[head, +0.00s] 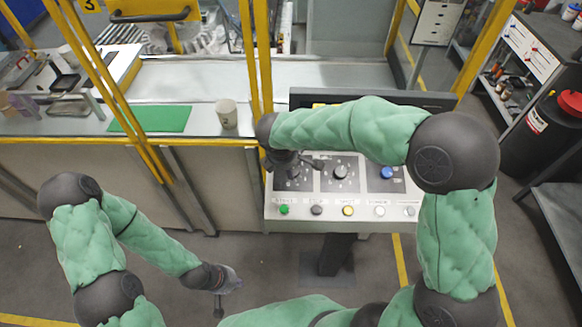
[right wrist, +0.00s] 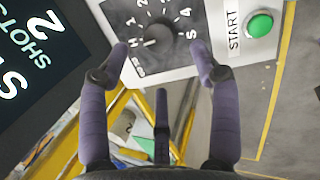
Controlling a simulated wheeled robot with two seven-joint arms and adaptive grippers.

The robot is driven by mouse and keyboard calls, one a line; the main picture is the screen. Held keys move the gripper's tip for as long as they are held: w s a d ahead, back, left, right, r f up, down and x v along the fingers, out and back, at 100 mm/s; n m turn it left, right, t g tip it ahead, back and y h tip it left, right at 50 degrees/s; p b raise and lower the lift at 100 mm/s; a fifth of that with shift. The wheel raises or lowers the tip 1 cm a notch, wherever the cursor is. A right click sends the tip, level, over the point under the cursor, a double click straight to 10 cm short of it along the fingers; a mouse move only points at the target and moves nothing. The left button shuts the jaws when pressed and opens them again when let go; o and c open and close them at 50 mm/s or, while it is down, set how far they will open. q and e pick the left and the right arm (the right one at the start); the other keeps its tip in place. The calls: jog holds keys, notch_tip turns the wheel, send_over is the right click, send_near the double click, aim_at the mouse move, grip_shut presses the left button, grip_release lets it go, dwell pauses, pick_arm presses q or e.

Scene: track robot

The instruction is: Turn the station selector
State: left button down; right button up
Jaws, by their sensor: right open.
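The station selector appears to be a dark round knob (right wrist: 157,37) on a grey plate, ringed by white numbers, in the right wrist view. In the head view this left dial plate (head: 292,181) is partly hidden under my right gripper (head: 293,164). In the wrist view my right gripper (right wrist: 160,52) is open, with its purple fingers apart on either side of the knob and a visible gap to it. Whether the tips reach down beside the knob cannot be told. My left gripper (head: 221,294) hangs low over the floor, away from the panel; its fingers are unclear.
The control panel (head: 322,212) has a second dial (head: 340,172), a blue button (head: 387,172) and a row of coloured buttons below. A green START button (right wrist: 259,23) is near the selector. Yellow frame posts (head: 258,60) stand left. A cup (head: 227,113) sits on the bench.

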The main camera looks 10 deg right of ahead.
jog(key=v, duration=0.6)
dwell(0.5)
